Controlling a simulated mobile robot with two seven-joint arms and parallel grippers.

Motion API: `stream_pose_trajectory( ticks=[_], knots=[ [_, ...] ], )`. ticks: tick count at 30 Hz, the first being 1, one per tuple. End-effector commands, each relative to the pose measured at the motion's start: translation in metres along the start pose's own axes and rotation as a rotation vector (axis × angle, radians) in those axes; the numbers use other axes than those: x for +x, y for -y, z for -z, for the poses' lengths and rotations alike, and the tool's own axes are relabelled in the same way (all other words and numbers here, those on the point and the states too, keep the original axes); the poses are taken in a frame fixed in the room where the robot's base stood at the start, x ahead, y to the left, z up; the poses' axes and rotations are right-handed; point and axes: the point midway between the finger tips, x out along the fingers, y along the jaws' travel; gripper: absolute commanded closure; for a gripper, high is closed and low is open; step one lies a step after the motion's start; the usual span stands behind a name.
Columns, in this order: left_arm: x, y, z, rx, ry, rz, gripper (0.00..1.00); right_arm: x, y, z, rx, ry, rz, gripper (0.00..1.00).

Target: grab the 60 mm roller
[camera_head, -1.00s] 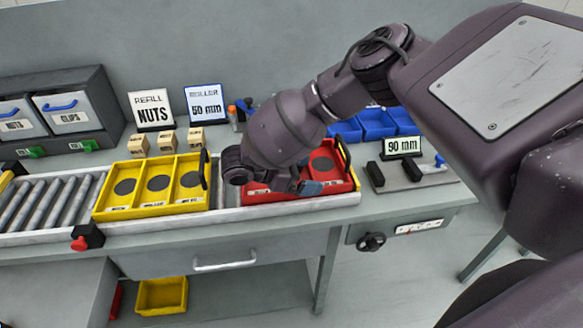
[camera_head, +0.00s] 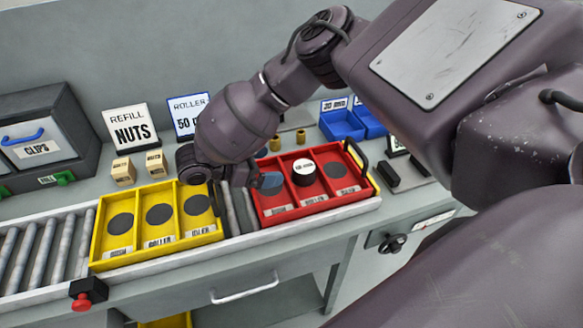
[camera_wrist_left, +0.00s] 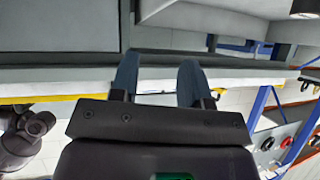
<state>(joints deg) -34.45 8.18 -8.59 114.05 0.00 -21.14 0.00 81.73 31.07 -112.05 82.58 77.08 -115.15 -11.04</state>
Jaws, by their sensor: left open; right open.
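A short dark cylinder with a white labelled top, a roller (camera_head: 303,172), stands in the middle compartment of the red carrier (camera_head: 322,213). The print on its top is too small to read surely. My right gripper (camera_head: 268,183) is over the left part of the red carrier, left of the roller and apart from it. It is open, mostly hidden behind its own wrist. My left gripper (camera_wrist_left: 158,82) shows in the left wrist view, open with nothing between its fingers. A sign (camera_head: 188,115) at the back reads roller 50 mm, partly covered by my right arm.
A yellow carrier (camera_head: 158,247) with empty compartments sits left on the roller conveyor (camera_head: 45,253). Wooden blocks (camera_head: 123,171), a nuts sign (camera_head: 130,131), small brass cylinders (camera_head: 275,143) and blue bins (camera_head: 341,124) stand behind. A red button (camera_head: 82,300) is at the front.

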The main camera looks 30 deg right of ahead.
Motion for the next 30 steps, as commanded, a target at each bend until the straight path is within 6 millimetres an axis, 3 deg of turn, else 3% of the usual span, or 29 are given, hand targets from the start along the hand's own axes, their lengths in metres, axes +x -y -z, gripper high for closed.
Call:
stream_pose_trajectory(
  ticks=[5, 12, 30],
  knots=[
    [0.000, 0.000, 0.000, 0.000, 0.000, 0.000, 0.57, 0.011, 0.000, 0.000, 0.000, 0.001, 0.002, 0.07],
    [-0.001, 0.000, 0.002, 0.000, -0.001, 0.000, 0.57, 0.044, 0.001, 0.000, 0.000, 0.002, 0.001, 0.07],
    [-0.003, 0.000, 0.005, -0.001, -0.003, 0.000, 0.57, 0.106, 0.006, 0.004, 0.000, 0.001, 0.001, 0.07]
  ],
)
